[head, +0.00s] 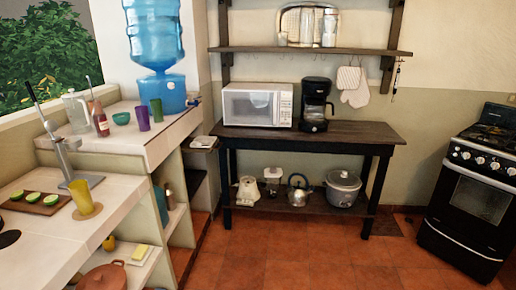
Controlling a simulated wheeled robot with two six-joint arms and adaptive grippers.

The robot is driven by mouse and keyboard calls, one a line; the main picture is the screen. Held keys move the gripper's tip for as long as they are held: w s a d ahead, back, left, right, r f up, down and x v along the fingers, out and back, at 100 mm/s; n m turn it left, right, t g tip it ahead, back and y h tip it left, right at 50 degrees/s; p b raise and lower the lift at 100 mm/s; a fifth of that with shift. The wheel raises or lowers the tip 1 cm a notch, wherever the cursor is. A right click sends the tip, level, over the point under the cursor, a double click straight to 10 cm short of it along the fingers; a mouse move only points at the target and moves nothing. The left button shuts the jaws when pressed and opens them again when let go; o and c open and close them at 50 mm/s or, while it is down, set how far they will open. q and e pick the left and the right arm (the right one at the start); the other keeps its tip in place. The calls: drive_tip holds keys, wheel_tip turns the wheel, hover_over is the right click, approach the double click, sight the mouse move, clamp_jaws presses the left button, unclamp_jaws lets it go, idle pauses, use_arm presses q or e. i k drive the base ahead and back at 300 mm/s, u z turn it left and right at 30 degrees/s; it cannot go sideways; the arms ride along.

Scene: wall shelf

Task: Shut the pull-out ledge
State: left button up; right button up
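No pull-out ledge can be picked out for certain. A small pale board with a dark edge (203,142) juts out at the end of the white tiled counter, left of the dark table; I cannot tell whether it is the ledge. A dark wooden wall shelf (265,49) on brackets spans the back wall above the microwave, and no pulled-out part shows on it. Neither of my grippers is in view.
The dark table (350,137) holds a microwave (250,105) and a coffee maker (315,105). A black stove (478,190) stands at the right. A water dispenser (157,45) stands on the left counter (125,150). The red tiled floor (310,250) in front is clear.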

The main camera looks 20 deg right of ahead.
sight(185, 144)
drive_tip(key=z, duration=0.15)
drive_tip(key=i, duration=0.95)
drive_tip(key=z, duration=0.95)
drive_tip(key=i, duration=1.15)
drive_tip(key=u, duration=0.65)
drive_tip(key=i, duration=0.7)
drive_tip(key=u, duration=0.85)
